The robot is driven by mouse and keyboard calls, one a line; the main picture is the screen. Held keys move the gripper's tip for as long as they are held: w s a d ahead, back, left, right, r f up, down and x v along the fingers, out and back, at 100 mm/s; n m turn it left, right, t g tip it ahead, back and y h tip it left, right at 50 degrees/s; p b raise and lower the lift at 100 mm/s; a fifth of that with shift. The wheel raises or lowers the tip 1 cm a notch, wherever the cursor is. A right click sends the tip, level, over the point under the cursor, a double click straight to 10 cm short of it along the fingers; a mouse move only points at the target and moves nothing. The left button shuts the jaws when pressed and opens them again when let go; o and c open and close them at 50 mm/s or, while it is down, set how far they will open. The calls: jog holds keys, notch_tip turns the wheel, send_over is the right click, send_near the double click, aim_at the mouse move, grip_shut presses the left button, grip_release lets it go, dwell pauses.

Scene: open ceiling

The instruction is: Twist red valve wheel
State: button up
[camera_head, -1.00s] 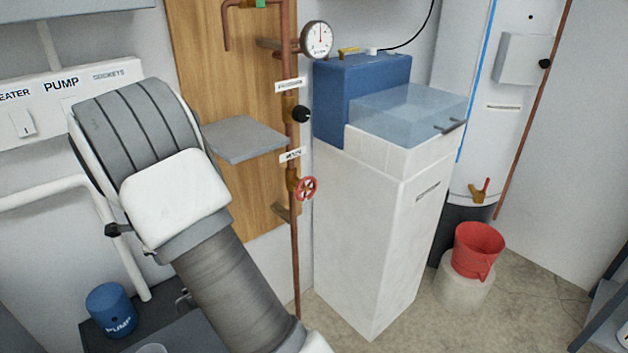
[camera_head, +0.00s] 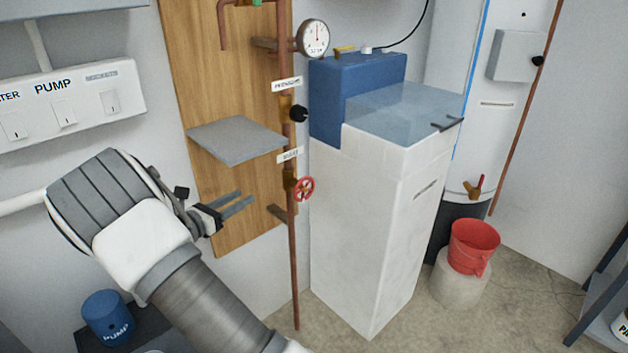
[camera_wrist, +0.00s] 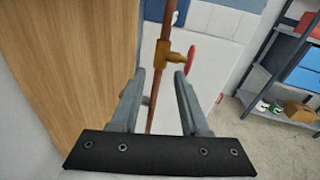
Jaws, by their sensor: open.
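The red valve wheel (camera_head: 304,189) is a small spoked handwheel on a brass fitting of the vertical copper pipe (camera_head: 293,252), below a white label. In the wrist view the wheel (camera_wrist: 193,54) shows edge-on to the right of the brass fitting (camera_wrist: 172,58). My gripper (camera_head: 246,202) is to the left of the wheel in the head view, in front of the wooden board, pointing right towards the pipe. In the wrist view my gripper (camera_wrist: 159,80) has its two fingers apart with nothing held; the pipe shows between them, beyond the tips.
A grey shelf (camera_head: 238,139) juts from the wooden board above my gripper. A white cabinet (camera_head: 365,225) with a blue tank (camera_head: 350,90) stands right of the pipe. A black knob (camera_head: 299,114) and a gauge (camera_head: 314,38) sit higher. A red bucket (camera_head: 473,246) is at right.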

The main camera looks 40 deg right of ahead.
aim_at(297, 183)
jog(key=d+m+g+b, duration=0.1)
jog(key=d, duration=0.5)
jog(key=s+d+m+g+h+b, duration=0.1)
jog(key=d, duration=0.5)
jog(key=d+m+g+b, duration=0.1)
jog(key=d, duration=0.5)
jog(key=shift+s+f, duration=0.15)
jog(key=shift+s, duration=0.2)
grip_shut()
